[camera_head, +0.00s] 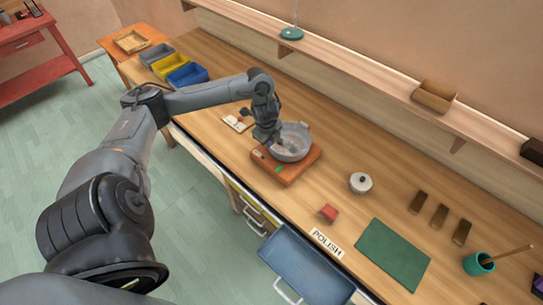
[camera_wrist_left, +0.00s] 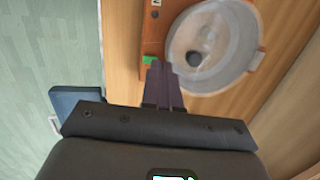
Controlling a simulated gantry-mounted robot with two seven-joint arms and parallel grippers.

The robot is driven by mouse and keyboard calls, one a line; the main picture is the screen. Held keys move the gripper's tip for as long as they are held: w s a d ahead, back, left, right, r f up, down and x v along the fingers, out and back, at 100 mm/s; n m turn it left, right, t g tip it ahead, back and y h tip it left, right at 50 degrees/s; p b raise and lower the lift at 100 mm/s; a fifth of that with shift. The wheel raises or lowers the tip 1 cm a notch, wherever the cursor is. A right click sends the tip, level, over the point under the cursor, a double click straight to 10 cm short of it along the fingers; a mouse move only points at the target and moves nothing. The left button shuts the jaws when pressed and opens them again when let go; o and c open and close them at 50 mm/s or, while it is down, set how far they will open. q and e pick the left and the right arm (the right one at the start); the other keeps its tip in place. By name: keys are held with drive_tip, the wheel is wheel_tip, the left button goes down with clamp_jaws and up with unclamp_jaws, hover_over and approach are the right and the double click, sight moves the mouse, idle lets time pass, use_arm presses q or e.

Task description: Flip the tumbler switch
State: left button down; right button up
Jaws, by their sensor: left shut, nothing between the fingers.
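The tumbler has an orange-brown base (camera_head: 287,175) with a round grey bowl (camera_head: 293,151) on top. A small green switch (camera_head: 278,170) is on the front part of the base. The switch also shows in the left wrist view (camera_wrist_left: 149,59), right by my fingertips; I cannot tell if they touch it. The bowl (camera_wrist_left: 235,75) is to the right there, see-through, with dark and pale lumps in it. My left gripper (camera_head: 275,141) is shut and empty, over the base beside the bowl. It also shows in the left wrist view (camera_wrist_left: 163,66). My right gripper is in neither view.
A blue drawer (camera_head: 302,268) stands open at the front, by the POLISH label (camera_head: 326,243). A white lidded pot (camera_head: 360,182), red block (camera_head: 328,212), green mat (camera_head: 392,253) and teal cup (camera_head: 478,264) stand right of the tumbler. A shelf (camera_head: 350,60) runs along the wall.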

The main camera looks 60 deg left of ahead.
use_arm(q)
drive_tip(key=shift+h, duration=0.6)
drive_tip(key=d, duration=0.1)
drive_tip(key=d+r+p, duration=0.1)
drive_tip(key=w+d+p, duration=0.1)
drive_tip(key=shift+d+r, duration=0.15)
drive_tip(key=shift+d, duration=0.2)
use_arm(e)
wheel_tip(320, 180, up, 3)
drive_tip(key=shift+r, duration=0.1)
use_arm(q)
drive_tip(key=b, duration=0.2)
approach(280, 167)
drive_tip(key=f, duration=0.5)
drive_tip(key=shift+w, duration=0.2)
drive_tip(key=shift+w+a+f, duration=0.15)
drive_tip(key=shift+f, duration=0.75)
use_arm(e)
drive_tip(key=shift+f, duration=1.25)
